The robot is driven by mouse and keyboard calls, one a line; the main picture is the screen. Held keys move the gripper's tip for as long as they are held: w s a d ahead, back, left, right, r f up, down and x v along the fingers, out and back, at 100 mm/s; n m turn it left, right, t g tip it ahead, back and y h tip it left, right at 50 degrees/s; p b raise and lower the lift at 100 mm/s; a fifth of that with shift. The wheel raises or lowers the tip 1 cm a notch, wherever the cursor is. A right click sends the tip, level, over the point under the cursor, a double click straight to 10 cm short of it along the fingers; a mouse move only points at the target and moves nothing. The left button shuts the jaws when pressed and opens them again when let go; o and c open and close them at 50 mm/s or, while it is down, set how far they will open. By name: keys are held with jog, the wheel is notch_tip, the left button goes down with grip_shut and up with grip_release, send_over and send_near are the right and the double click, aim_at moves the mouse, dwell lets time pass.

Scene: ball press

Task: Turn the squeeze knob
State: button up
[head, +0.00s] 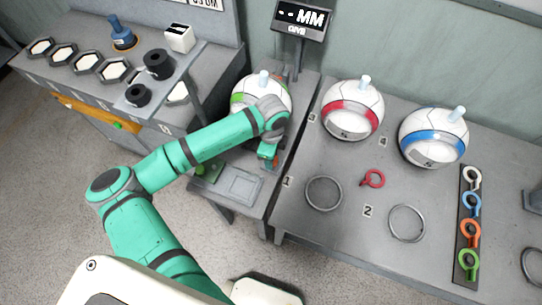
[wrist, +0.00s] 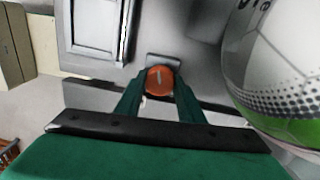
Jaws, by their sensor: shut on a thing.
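The squeeze knob is an orange-red round knob (wrist: 160,79) with a pale mark on its face, on a grey mount in the wrist view. My gripper (wrist: 160,90) has its two green fingers on either side of the knob, shut on it. In the head view my gripper (head: 268,155) is at the front of the press station, and a bit of orange shows beside it. A white ball with green (wrist: 285,75) sits close at the right in the wrist view. In the head view this ball (head: 245,92) is partly hidden by my arm.
A display reading "-- MM" (head: 302,18) stands behind the press. A red-banded ball (head: 352,108) and a blue-banded ball (head: 433,137) stand on the right table. Empty rings (head: 323,177) and a rack of coloured keys (head: 470,222) are there too. A recessed plate (head: 240,187) lies left of the gripper.

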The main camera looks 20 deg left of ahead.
jog(key=shift+d, duration=0.1)
jog(key=o, duration=1.1)
jog(key=shift+c, duration=0.2)
jog(key=shift+r, duration=0.1)
notch_tip(320, 180, up, 11)
jog(key=shift+f, duration=0.2)
